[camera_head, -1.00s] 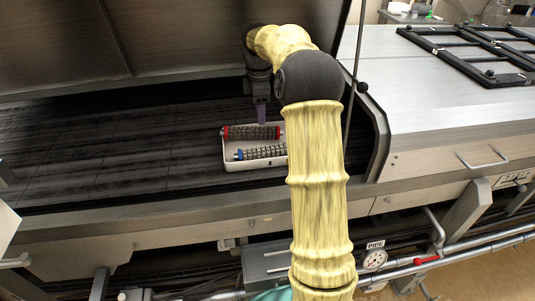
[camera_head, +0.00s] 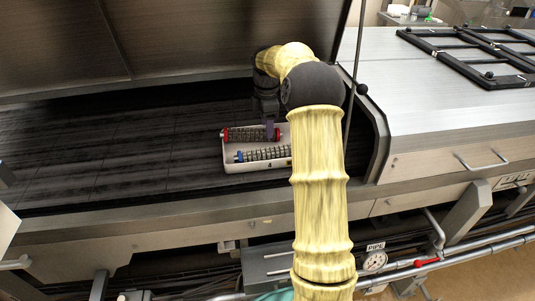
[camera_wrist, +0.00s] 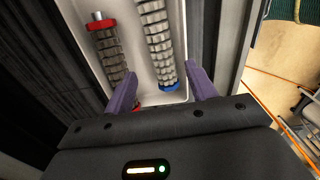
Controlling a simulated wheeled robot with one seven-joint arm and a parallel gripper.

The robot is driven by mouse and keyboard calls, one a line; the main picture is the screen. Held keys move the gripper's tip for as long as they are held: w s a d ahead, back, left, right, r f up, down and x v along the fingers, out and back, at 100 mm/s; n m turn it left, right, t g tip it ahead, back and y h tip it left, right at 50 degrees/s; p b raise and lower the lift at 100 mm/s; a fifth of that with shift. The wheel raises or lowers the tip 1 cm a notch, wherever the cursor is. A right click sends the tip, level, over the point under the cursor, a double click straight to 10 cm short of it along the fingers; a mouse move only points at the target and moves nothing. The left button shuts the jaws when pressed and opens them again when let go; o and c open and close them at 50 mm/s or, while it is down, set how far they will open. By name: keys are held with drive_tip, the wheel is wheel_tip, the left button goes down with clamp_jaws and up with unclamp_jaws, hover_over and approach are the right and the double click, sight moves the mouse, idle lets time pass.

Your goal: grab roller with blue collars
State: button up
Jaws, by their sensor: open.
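The roller with blue collars (camera_head: 263,154) lies in the front part of a white tray, its blue left collar showing in the head view. In the wrist view the same roller (camera_wrist: 159,45) runs lengthwise, with a blue collar at its near end. My gripper (camera_wrist: 161,85) is open, its purple fingers on either side of that near end in the picture; I cannot tell how far above it they are. In the head view my gripper (camera_head: 271,130) is over the tray's right half, partly hidden by my arm. Nothing is held.
A roller with red collars (camera_head: 247,133) lies behind it in the white tray (camera_head: 236,166); it also shows in the wrist view (camera_wrist: 108,50), close to the left finger. The tray stands on the dark mesh belt (camera_head: 120,150) under the raised hood (camera_head: 180,40). The belt is clear to the left.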

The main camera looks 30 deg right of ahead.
sight(268, 148)
wheel_tip(268, 148, down, 6)
drive_tip(key=shift+r, duration=0.15)
drive_tip(key=shift+d+f+p, duration=0.15)
drive_tip(key=shift+f+p, duration=0.9)
drive_tip(key=shift+f, duration=1.55)
drive_tip(key=c, duration=1)
